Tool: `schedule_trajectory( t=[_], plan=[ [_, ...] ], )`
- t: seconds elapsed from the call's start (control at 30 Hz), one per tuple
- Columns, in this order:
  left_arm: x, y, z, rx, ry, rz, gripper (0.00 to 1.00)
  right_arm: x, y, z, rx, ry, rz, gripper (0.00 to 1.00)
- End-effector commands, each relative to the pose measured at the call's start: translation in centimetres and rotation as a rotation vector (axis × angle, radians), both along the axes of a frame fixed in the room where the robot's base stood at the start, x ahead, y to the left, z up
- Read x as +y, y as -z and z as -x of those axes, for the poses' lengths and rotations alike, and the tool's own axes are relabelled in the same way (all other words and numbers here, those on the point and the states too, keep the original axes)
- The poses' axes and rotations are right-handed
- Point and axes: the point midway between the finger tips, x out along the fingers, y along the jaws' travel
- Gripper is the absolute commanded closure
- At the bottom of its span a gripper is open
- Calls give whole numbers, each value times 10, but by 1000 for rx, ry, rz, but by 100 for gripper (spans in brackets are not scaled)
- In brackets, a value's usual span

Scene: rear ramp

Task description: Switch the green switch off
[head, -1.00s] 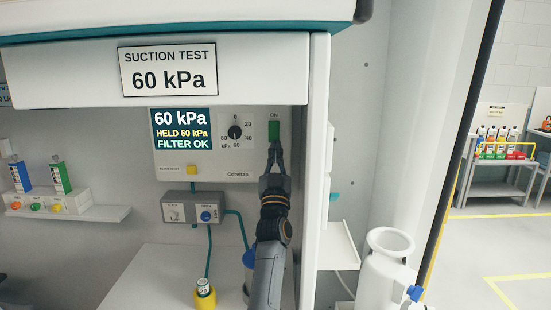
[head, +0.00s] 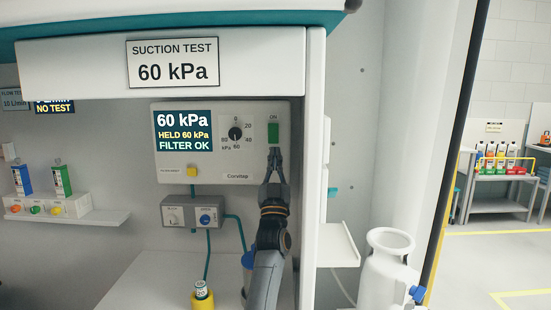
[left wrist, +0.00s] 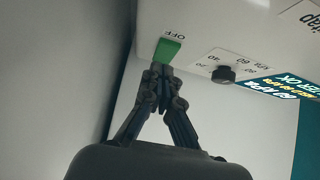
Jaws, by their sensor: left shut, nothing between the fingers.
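The green switch (head: 273,133) is on the white suction panel (head: 222,172), right of the dial, with an ON label above it. In the left wrist view the green switch (left wrist: 168,50) shows upside down, with an OFF label beside it. My left gripper (head: 274,150) is shut and empty, its fingertips at the lower end of the switch. In the left wrist view the left gripper (left wrist: 160,70) has its tips together close to the switch; I cannot tell if they touch. My right gripper is out of view.
The panel carries a display (head: 183,131) reading 60 kPa, a dial (head: 236,133) and a yellow button (head: 191,172). A grey box with a blue knob (head: 207,217) hangs below. A white side wall (head: 314,180) stands close right of my arm. A white canister (head: 385,270) stands further right.

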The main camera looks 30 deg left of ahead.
Motion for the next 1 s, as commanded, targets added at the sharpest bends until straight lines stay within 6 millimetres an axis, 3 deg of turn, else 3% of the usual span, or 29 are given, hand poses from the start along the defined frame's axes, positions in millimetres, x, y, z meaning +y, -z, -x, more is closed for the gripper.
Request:
schedule_trajectory(
  t=[0.27,0.6,1.0],
  plan=[
    [-11,35,18,4,1,1,100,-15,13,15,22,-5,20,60],
    [-28,76,45,2,0,1,100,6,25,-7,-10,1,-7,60],
    [-31,82,51,1,0,1,100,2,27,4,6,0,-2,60]
  ],
)
